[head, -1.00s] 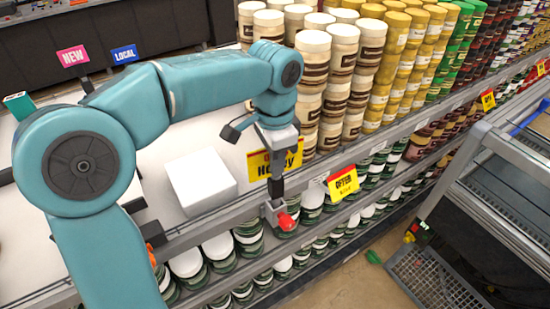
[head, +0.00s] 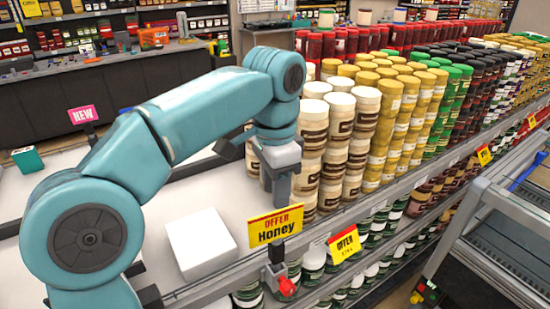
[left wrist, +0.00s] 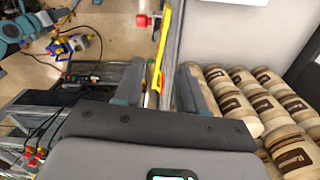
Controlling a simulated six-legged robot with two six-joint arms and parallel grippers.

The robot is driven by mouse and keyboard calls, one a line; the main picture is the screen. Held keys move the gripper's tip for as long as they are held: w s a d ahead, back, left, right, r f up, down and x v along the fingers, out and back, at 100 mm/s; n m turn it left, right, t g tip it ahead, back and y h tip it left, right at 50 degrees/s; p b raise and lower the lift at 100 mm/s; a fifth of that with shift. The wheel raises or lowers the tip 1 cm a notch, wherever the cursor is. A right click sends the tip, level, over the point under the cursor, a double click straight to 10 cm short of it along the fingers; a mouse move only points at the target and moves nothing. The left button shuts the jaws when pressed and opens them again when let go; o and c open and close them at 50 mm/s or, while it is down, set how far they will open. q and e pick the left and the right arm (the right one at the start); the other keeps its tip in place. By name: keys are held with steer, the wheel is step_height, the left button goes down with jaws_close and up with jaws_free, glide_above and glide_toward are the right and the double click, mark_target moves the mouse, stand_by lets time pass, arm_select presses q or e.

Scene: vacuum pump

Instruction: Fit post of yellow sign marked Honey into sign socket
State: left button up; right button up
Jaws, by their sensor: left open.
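The yellow and red Honey sign (head: 276,227) stands upright at the shelf's front edge in the head view. A dark piece below it lines up with the grey sign socket with a red knob (head: 279,278); I cannot tell how deep the post sits. My left gripper (head: 281,190) is open, just above and behind the sign, which hides its lower part. In the left wrist view, the sign (left wrist: 163,45) shows edge-on as a thin yellow strip between the spread fingers of my left gripper (left wrist: 160,80). My right gripper is not in view.
A white box (head: 200,243) stands on the shelf left of the sign. Cream-lidded jars (head: 337,125) are stacked close on the right. A smaller yellow Offer sign (head: 345,244) is on the shelf edge. A grey trolley (head: 500,220) stands at the right.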

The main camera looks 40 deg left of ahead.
arm_select(q)
step_height(320, 180, up, 6)
steer(key=shift+f+p, duration=0.15)
steer(key=shift+p, duration=0.45)
